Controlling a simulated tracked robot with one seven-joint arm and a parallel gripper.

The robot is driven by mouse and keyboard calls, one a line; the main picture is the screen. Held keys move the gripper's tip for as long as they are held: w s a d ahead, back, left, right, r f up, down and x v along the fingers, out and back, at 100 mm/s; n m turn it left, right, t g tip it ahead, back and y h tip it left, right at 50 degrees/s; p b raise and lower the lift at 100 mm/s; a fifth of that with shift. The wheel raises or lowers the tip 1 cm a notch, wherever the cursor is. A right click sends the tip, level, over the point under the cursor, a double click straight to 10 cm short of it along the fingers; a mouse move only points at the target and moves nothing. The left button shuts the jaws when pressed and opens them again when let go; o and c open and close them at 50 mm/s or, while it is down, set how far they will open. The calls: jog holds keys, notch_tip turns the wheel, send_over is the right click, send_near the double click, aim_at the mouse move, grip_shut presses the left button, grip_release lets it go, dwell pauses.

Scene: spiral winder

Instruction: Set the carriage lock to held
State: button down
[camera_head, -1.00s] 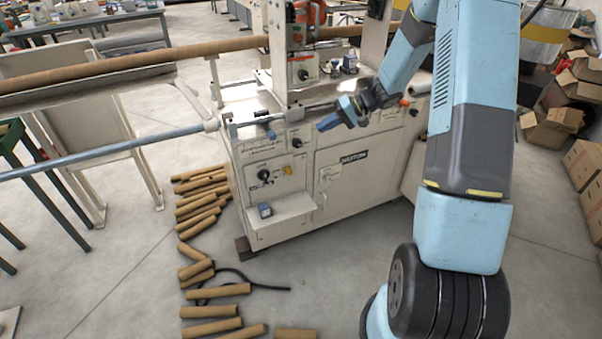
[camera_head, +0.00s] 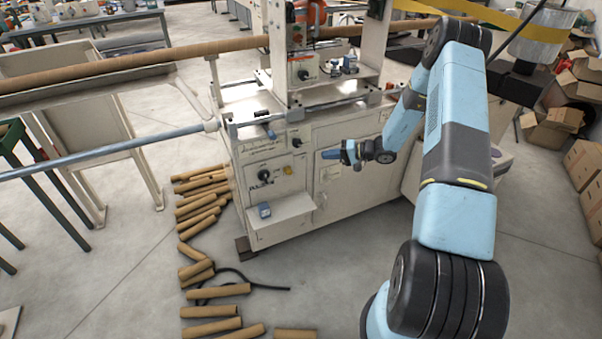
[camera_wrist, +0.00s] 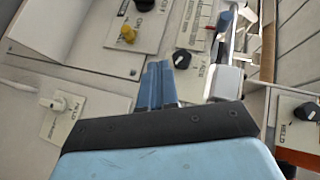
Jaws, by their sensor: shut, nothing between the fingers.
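My gripper (camera_head: 328,154) is shut and empty, in front of the cream winder cabinet (camera_head: 352,135). Its blue fingers (camera_wrist: 158,68) lie side by side in the wrist view. A black knob on a white plate (camera_wrist: 305,111) is at the right edge of the wrist view, with lettering that seems to read HELD. It appears to match the knob on the upper unit (camera_head: 303,74) in the head view. Another black knob (camera_wrist: 182,59) sits just right of the fingertips, its lettering unclear; it also shows in the head view (camera_head: 296,143). I cannot tell for certain which is the carriage lock.
A lever with a blue grip (camera_head: 269,131) sticks out above the panel with a black knob (camera_head: 264,176) and a yellow knob (camera_head: 287,170). A white handle (camera_wrist: 52,103) is left in the wrist view. A shelf (camera_head: 280,218) juts out below. Cardboard tubes (camera_head: 205,200) lie on the floor.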

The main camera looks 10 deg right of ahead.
notch_tip(320, 180, down, 8)
jog(key=w+d+m+t, duration=0.1)
jog(key=d+t, duration=0.1)
jog(key=shift+m, duration=0.4)
jog(key=shift+a, duration=0.15)
send_near(288, 171)
jog(key=shift+w+a+f, duration=0.5)
jog(key=shift+w+a, duration=0.35)
jog(key=shift+w+a+f, duration=0.55)
jog(key=shift+w+a, duration=0.3)
jog(key=shift+s+a, duration=0.25)
jog(key=shift+a, duration=0.55)
jog(key=shift+s+a, duration=0.25)
jog(key=shift+a, duration=0.55)
jog(key=shift+s+a, duration=0.25)
jog(key=shift+a, duration=0.6)
